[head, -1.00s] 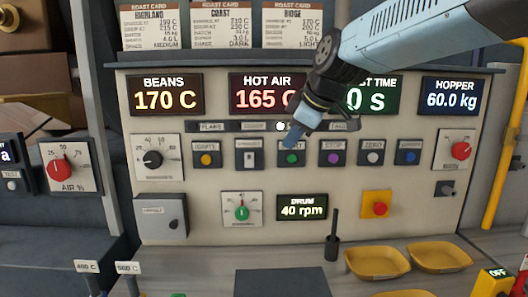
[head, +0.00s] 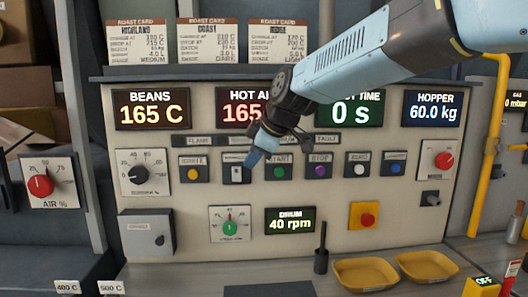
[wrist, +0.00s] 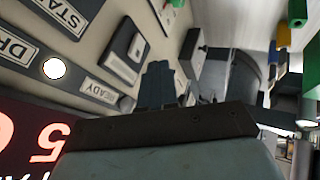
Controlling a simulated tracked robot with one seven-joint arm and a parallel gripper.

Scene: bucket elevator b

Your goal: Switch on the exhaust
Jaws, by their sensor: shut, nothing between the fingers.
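The control panel shows a row of small controls in the head view. One is a white rocker switch (head: 236,174) in a dark frame, between the yellow-button control (head: 193,174) and the green START button (head: 279,173). Its label is too small to read, and I cannot tell its position. My gripper (head: 254,158) is shut and empty, pointing down just above and right of the rocker. Whether it touches the panel is unclear. In the wrist view my closed fingers (wrist: 160,84) lie beside the panel's button housings.
A dark knob (head: 138,174), a grey box (head: 147,234), a green dial (head: 230,226) and a red button on yellow (head: 367,219) surround the row. Yellow trays (head: 365,273) and a dark upright handle (head: 321,255) stand below. A white lamp (wrist: 54,68) is lit.

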